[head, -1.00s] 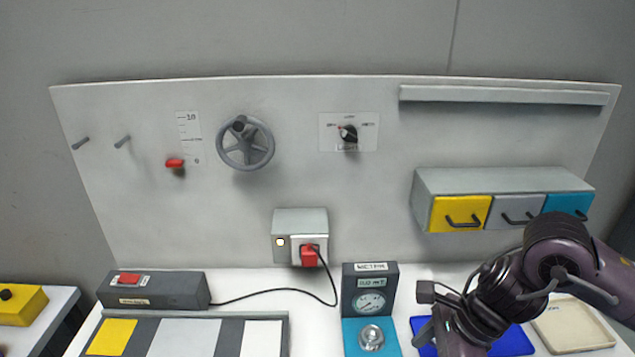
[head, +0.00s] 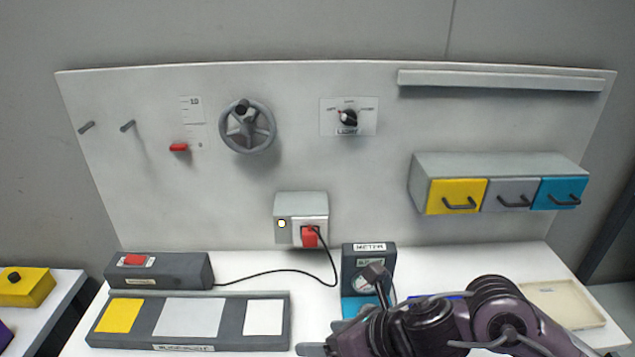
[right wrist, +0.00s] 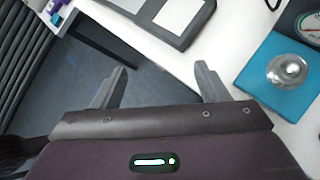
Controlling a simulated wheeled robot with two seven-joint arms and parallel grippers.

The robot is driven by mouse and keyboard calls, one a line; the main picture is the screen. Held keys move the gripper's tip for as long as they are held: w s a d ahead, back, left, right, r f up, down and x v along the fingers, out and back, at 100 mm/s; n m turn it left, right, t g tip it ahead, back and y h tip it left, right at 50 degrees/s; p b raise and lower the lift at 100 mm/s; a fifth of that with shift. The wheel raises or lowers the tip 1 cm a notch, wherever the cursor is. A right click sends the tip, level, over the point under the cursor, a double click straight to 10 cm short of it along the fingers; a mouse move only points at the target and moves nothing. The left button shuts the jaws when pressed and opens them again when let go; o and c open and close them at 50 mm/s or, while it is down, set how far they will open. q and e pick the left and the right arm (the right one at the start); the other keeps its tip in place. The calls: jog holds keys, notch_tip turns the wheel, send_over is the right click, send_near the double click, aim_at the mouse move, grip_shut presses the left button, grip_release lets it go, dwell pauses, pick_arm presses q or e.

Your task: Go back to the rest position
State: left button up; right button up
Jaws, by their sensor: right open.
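My right gripper (right wrist: 158,88) is open and empty in the right wrist view, its two fingers spread over the dark floor by the table's front edge. The gripper's finger shows at the bottom of that view, right of the grey tray. My left gripper is not in view.
The grey three-panel tray (head: 143,337) lies at the front left of the white table (head: 425,262). The scanner-like dark box with a red button (head: 170,272) stands behind it. A cream tray (head: 572,318) lies at right. A panel with drawers (head: 515,196) and a wheel (head: 247,127) stands behind.

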jog(key=w+d+m+t+h, duration=0.1)
jog(key=d+m+t+h, duration=0.15)
jog(key=m, duration=0.95)
jog(key=w+d+m+t+h, duration=0.1)
jog(key=d+m+t+h, duration=0.15)
jog(key=m, duration=1.05)
jog(key=s+d+f+m+g+h, duration=0.4)
jog(key=s+d+f+m+g, duration=0.2)
jog(key=s+d+f+m, duration=0.8)
notch_tip(320, 180, down, 30)
jog(key=s+a+m+g, duration=0.1)
jog(key=m+g, duration=0.1)
jog(key=s+d+f, duration=0.3)
jog(key=s+f, duration=1.3)
jog(key=s, duration=0.2)
jog(key=shift+s+d+g, duration=0.15)
jog(key=shift+s+g, duration=0.15)
jog(key=shift+g, duration=0.1)
